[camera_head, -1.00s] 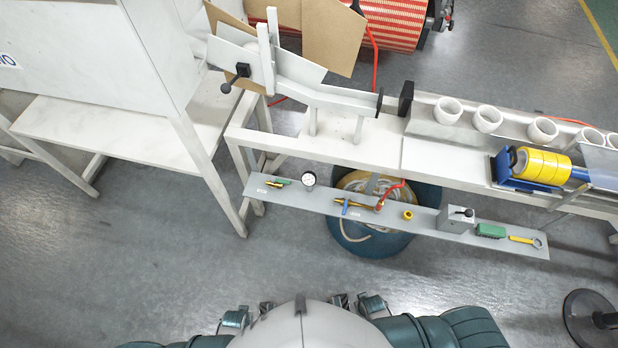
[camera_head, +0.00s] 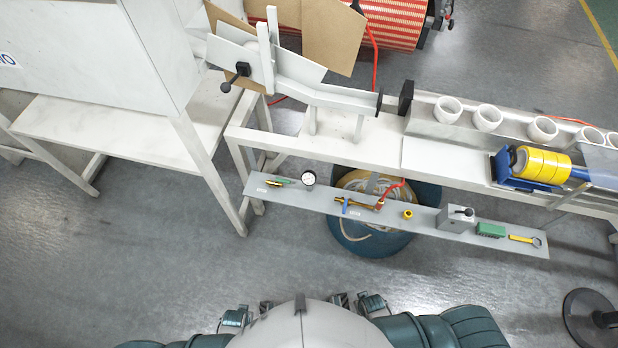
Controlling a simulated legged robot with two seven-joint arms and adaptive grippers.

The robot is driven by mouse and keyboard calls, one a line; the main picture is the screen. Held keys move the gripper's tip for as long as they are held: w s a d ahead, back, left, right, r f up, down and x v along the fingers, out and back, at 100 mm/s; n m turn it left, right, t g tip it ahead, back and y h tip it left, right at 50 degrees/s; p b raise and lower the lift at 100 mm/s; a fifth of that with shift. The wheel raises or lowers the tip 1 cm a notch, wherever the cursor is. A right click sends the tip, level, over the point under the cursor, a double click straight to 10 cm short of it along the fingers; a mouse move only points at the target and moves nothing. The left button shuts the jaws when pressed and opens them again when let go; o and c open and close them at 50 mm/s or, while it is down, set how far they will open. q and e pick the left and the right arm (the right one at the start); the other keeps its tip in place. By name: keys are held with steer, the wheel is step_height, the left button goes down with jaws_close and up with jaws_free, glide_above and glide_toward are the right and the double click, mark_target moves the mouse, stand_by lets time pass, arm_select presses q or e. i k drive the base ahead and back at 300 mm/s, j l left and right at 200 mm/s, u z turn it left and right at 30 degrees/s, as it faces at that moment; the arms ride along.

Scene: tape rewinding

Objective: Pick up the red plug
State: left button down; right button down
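A small red piece that looks like the red plug (camera_head: 379,206) sits on the narrow grey shelf (camera_head: 310,200), at the end of a short red hose that curves up toward the workbench. A brass-coloured tool with a blue part (camera_head: 346,204) lies just to its left and seems to touch it. My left gripper (camera_head: 251,314) and my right gripper (camera_head: 357,302) appear to be at the bottom edge, close to my body and well short of the shelf. Their fingers are too small and partly hidden to show whether they are open.
The shelf also holds a round gauge (camera_head: 308,177), a yellow ring (camera_head: 407,214), a grey box with a lever (camera_head: 456,217) and a green block (camera_head: 490,230). A blue bin (camera_head: 362,243) stands under the shelf.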

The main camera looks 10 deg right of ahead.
mark_target(379, 206)
steer(key=z, duration=1.45)
